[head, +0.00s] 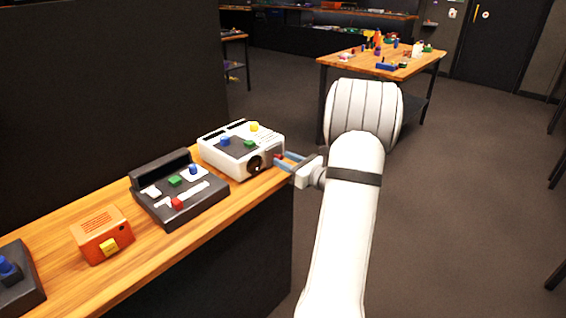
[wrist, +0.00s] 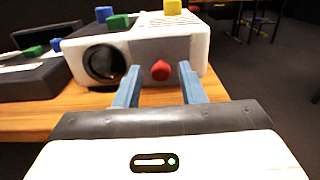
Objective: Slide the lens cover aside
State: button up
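A white projector-like box (head: 215,155) stands on the wooden counter, and it fills the upper middle of the wrist view (wrist: 190,50). Its front has a round dark lens (wrist: 104,63) on the left and a red knob (wrist: 160,70) to the right of it. The lens also shows in the head view (head: 255,164). I cannot make out a separate cover edge; the lens looks uncovered. My gripper (head: 284,161) is in front of the box. In the wrist view its blue fingers (wrist: 160,76) are apart, one on each side of the knob; contact is not clear.
Blue, green (head: 249,143) and yellow (head: 254,127) buttons sit on top of the box. A black control panel (head: 205,202) with a red slider and an orange box (head: 88,246) stand to its left. The counter's front edge runs below my gripper. Open floor lies to the right.

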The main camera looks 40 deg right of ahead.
jog(key=shift+o, duration=0.2)
jog(key=v, duration=0.8)
dwell(0.4)
